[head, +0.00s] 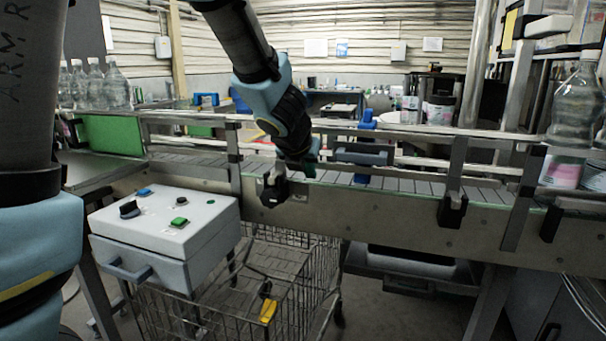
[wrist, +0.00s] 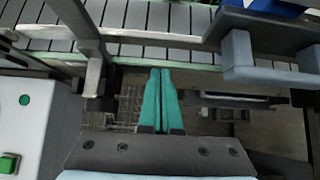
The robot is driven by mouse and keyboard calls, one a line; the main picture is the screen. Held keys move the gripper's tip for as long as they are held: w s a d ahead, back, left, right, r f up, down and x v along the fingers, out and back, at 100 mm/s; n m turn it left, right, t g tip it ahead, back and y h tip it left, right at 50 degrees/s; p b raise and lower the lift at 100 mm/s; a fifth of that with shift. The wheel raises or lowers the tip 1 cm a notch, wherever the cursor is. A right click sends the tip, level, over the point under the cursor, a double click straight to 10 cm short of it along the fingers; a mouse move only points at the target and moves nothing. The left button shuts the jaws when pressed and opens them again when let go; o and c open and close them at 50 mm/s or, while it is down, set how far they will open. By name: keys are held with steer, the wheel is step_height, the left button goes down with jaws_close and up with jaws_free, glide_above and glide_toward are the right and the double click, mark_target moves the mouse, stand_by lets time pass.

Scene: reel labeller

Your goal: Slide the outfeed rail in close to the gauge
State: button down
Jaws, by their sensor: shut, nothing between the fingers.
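A metal guide rail (head: 425,132) runs along the conveyor, held by upright posts; I take it for the outfeed rail but cannot be sure. The wrist view shows a rail (wrist: 150,39) above the slats. A grey-blue handle-like block (head: 362,154) sits at the rail, with a blue part (head: 367,120) behind it. The block also shows at upper right in the wrist view (wrist: 262,72). I cannot tell which part is the gauge. My gripper (head: 311,168) is at the conveyor's near side, left of the block. Its teal fingers (wrist: 166,72) are together, empty and apart from the block.
The slatted conveyor (head: 410,186) spans the view, with black clamps (head: 452,210) along its near side. A control box (head: 165,232) with buttons stands at front left, above a wire cart (head: 290,275). Clear bottles (head: 95,84) stand at left; a large bottle (head: 577,105) stands at right.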

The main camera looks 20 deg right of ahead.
steer(key=shift+w+d+r, duration=0.15)
steer(key=shift+w+d, duration=0.7)
steer(key=shift+w, duration=0.1)
steer(key=shift+p, duration=0.3)
steer(key=shift+w+d+r, duration=0.15)
steer(key=shift+w+d, duration=0.15)
steer(key=shift+d, duration=0.05)
